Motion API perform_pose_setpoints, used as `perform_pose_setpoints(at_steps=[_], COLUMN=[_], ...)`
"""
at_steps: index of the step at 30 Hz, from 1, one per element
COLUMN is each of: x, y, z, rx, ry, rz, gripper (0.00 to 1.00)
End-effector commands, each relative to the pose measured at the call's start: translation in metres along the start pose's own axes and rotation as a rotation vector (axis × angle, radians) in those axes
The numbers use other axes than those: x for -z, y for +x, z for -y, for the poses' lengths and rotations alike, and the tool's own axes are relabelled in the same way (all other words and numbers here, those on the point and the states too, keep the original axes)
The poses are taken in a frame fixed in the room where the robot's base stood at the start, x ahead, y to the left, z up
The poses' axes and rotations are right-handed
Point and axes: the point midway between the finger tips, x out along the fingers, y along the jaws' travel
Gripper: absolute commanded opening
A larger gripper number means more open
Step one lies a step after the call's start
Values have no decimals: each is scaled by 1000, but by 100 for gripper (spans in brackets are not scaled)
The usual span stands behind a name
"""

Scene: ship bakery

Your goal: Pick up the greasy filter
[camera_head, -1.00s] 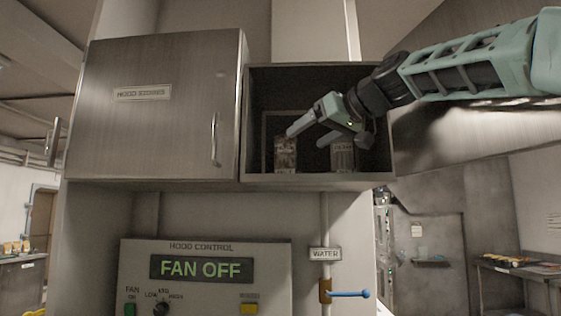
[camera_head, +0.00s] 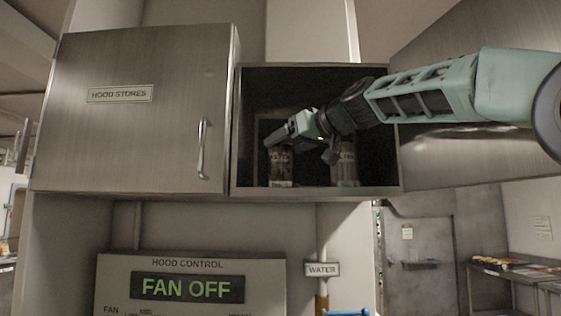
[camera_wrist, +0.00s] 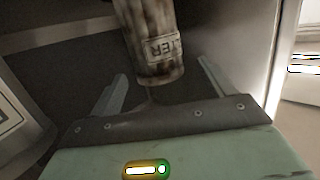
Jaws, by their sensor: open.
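The greasy filter (camera_head: 281,170) is a brown-stained upright canister at the left inside the open cabinet. A greyer, cleaner-looking canister (camera_head: 345,170) stands to its right. My gripper (camera_head: 294,147) is inside the cabinet, in front of the stained canister's upper part and partly hiding it. In the wrist view the stained filter (camera_wrist: 148,42), with a label ending in "LTER", shows between the two spread fingers of my gripper (camera_wrist: 162,70). The gripper is open, with visible gaps on both sides. Contact with the filter cannot be seen.
The cabinet's bottom edge (camera_head: 316,191) runs below the canisters. A closed door marked HOOD STORES (camera_head: 140,130) is at left; the raised open door (camera_head: 465,85) is at right behind my arm. The hood control panel (camera_head: 190,285) and WATER sign (camera_head: 322,269) are below.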

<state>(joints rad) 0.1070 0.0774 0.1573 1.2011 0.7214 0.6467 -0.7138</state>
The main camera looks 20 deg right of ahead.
Motion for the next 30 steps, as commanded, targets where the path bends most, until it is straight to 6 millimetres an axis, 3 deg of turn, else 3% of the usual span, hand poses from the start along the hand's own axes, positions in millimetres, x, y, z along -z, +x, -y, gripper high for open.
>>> perform_pose_setpoints(at_steps=[12, 20, 21, 27, 30], x=[-1, -4, -4, -4, -3], y=[48, 51, 51, 51, 50], z=[-1, -1, -1, -1, -1], rx=[2, 1, 1, 1, 0], ry=[1, 1, 1, 1, 0], rz=[3, 1, 1, 1, -1], gripper=[81, 81, 78, 24, 24])
